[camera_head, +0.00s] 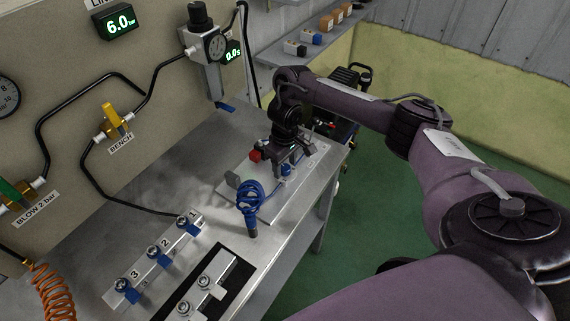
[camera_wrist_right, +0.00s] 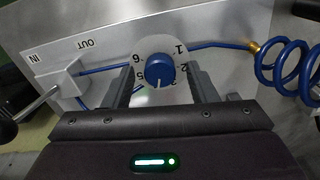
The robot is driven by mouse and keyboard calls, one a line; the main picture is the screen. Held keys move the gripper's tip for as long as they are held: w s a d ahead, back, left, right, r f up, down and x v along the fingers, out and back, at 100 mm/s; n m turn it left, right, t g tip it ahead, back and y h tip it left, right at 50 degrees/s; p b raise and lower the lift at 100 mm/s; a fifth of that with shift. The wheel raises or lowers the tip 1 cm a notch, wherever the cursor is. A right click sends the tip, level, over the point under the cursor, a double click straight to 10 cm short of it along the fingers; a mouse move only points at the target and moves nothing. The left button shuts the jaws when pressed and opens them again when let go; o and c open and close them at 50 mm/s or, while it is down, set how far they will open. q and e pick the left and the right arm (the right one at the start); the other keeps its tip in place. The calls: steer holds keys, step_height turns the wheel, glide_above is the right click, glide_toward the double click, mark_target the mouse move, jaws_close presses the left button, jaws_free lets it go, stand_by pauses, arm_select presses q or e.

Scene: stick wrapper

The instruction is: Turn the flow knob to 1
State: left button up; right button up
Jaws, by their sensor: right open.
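The flow knob (camera_wrist_right: 159,70) is a round blue knob on a pale numbered dial (camera_wrist_right: 140,52), with 1 at upper right, 2 at right, 5 at lower left and 6 at upper left. Its white mark points down, between 5 and the partly hidden number at lower right. My right gripper (camera_wrist_right: 160,90) is open, with one finger on each side of the knob; I cannot tell whether they touch it. In the head view my right gripper (camera_head: 280,162) hangs over the grey plate, by the blue knob (camera_head: 286,170). My left gripper is out of view.
A coiled blue hose (camera_head: 250,195) stands close to the plate, left of the gripper. A red knob (camera_head: 256,155) is beside the gripper. Numbered fittings (camera_head: 158,255) and a black mat (camera_head: 232,284) lie nearer on the bench. Blue tubes (camera_wrist_right: 105,70) run beside the dial.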

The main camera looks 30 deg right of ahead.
steer(key=c, duration=0.9)
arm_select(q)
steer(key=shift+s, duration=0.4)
arm_select(e)
steer(key=shift+c, duration=0.3)
